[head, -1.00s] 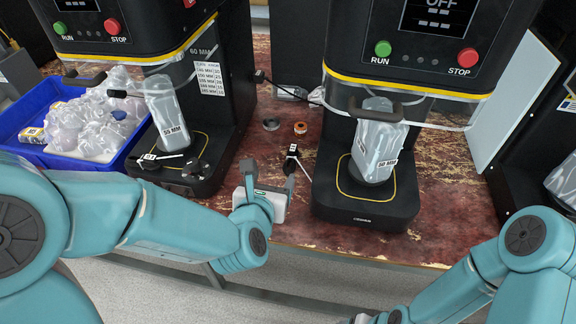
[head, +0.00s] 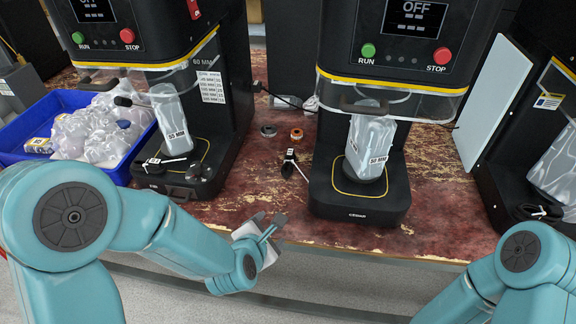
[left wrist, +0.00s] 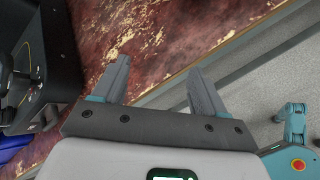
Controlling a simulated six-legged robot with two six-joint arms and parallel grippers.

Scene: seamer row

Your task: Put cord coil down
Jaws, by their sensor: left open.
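A small black bundle with a white tag or tie (head: 289,161), which looks like the cord coil, lies on the worn red bench top between the two middle machines. The bundle is not seen there. My right gripper is out of view; only its arm shows at lower right.
A grey ring (head: 268,131) and an orange-and-black ring (head: 296,134) lie farther back. The right seamer (head: 358,205) and left seamer (head: 180,186) flank the gap. A blue crate (head: 25,163) of clear bags stands left. Another black coil with white tie (head: 538,212) lies far right.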

